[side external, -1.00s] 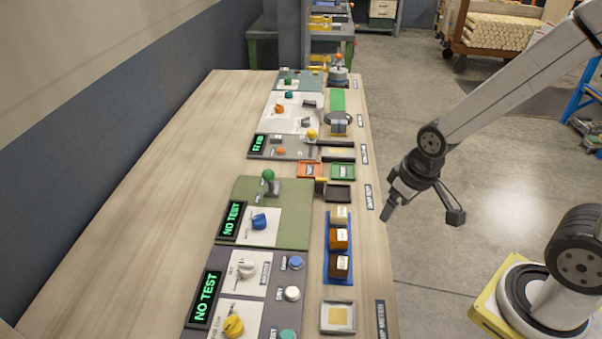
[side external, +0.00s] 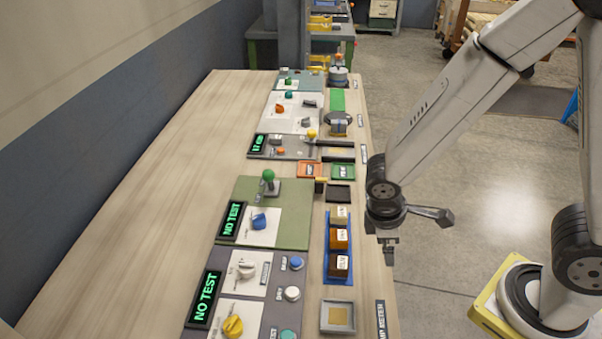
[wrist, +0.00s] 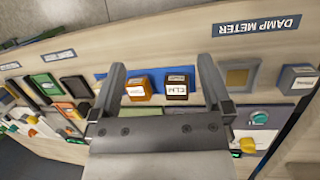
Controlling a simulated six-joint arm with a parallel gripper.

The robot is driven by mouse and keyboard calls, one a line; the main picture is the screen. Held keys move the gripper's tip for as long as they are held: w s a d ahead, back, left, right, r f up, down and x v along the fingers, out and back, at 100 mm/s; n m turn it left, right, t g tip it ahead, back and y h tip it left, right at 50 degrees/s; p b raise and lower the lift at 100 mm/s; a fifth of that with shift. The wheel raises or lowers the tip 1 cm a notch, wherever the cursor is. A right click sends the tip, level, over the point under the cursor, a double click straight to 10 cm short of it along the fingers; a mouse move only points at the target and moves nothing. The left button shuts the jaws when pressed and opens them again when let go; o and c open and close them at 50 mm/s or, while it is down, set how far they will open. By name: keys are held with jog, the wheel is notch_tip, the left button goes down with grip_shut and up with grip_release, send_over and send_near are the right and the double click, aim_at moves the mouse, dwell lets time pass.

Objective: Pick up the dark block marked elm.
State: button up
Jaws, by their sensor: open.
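The dark brown block (side external: 338,271) stands in a blue tray (side external: 329,240), at the near end of a row of three. Its white label reads ELM in the wrist view (wrist: 177,93). An orange-brown block (side external: 338,243) is beside it and a pale block (side external: 339,222) is at the far end. In the wrist view the orange-brown block (wrist: 138,94) is left of the dark one. My gripper (side external: 388,246) is open and empty, to the right of the tray in the side view. In the wrist view both blocks show between its fingers (wrist: 161,64), apart from them.
A grey square pad (side external: 338,316) labelled damp meter lies near the tray's close end. Panels with knobs, buttons and NO TEST displays (side external: 205,298) stand left of the tray. A dark tray (side external: 338,194) lies beyond it. Bare wood is free at the far left.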

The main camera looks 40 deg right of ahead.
aim_at(339, 264)
jog(key=a+f+n+h, duration=0.1)
jog(key=n+h, duration=0.1)
jog(key=n, duration=0.1)
jog(key=a+f+n+t+h, duration=0.1)
jog(key=n+h, duration=0.1)
jog(key=n, duration=0.1)
jog(key=a+f+n+t+h, duration=0.1)
jog(key=n+h, duration=0.1)
jog(key=n, duration=0.1)
jog(key=shift+w+a+f, duration=0.2)
jog(key=shift+a+f, duration=0.1)
jog(key=shift+f, duration=0.1)
jog(key=a+n+t, duration=0.2)
jog(key=w+a+f+n+t+h, duration=0.1)
jog(key=a+n+t, duration=0.1)
jog(key=n, duration=0.1)
jog(key=w+a+f+n+t, duration=0.1)
jog(key=a+n+t, duration=0.1)
jog(key=n, duration=0.1)
jog(key=shift+a+f+t, duration=0.15)
jog(key=shift+t, duration=0.15)
jog(key=shift+a+f+n+t, duration=0.1)
jog(key=shift+a+n+t, duration=0.6)
jog(key=shift+n, duration=0.1)
jog(key=shift+x, duration=1.35)
jog(key=shift+d, duration=0.15)
jog(key=shift+x, duration=2.55)
jog(key=shift+s+d, duration=0.1)
